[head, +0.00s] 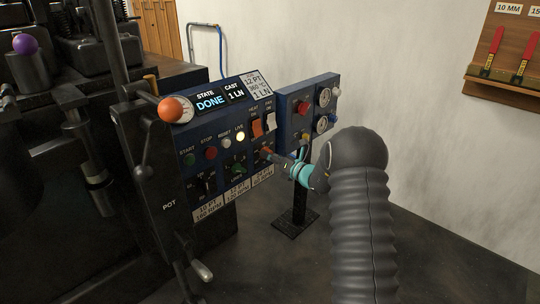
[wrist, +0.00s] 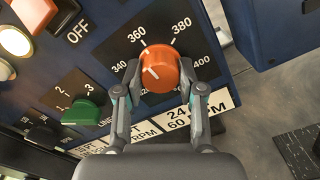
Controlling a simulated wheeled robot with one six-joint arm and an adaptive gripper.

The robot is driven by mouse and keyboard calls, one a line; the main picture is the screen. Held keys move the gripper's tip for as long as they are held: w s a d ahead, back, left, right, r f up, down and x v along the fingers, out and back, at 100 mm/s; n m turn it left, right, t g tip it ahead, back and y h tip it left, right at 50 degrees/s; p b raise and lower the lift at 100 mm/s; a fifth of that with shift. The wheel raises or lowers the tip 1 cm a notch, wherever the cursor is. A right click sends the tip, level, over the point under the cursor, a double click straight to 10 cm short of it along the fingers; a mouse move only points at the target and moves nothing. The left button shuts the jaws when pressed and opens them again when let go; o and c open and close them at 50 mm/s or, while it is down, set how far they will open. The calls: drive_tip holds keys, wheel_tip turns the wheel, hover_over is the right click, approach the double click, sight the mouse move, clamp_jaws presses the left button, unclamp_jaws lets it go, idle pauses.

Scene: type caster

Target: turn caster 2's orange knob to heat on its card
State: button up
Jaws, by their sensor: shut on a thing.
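The orange knob (wrist: 160,68) sits on a black dial plate marked 340, 360, 380 and 400 in the wrist view. A short white line shows on its face, toward the left; the exact number it points at is unclear. My gripper (wrist: 159,75) is shut on the knob, one finger on each side. In the head view my gripper (head: 272,155) reaches the lower right of the blue control panel (head: 222,150), where the knob is mostly hidden. A white card (head: 257,84) at the panel's top right shows small print, seemingly 12 PT, 360 °C, 1 LN.
A green knob (wrist: 82,112) sits left of the orange one, with printed labels (wrist: 190,122) below. The panel's display (head: 210,102) reads DONE. A gauge box (head: 308,105) on a stand is close by on the right. An orange ball handle (head: 171,110) is at the left.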

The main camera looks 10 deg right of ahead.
drive_tip(key=shift+a, duration=0.15)
idle(0.4)
drive_tip(key=o, duration=1.1)
drive_tip(key=shift+a, duration=0.15)
drive_tip(key=shift+o, duration=0.2)
drive_tip(key=shift+d, duration=0.2)
drive_tip(key=shift+s+d, duration=0.1)
drive_tip(key=v, duration=1.1)
drive_tip(key=shift+s+d, duration=0.2)
drive_tip(key=shift+s, duration=0.1)
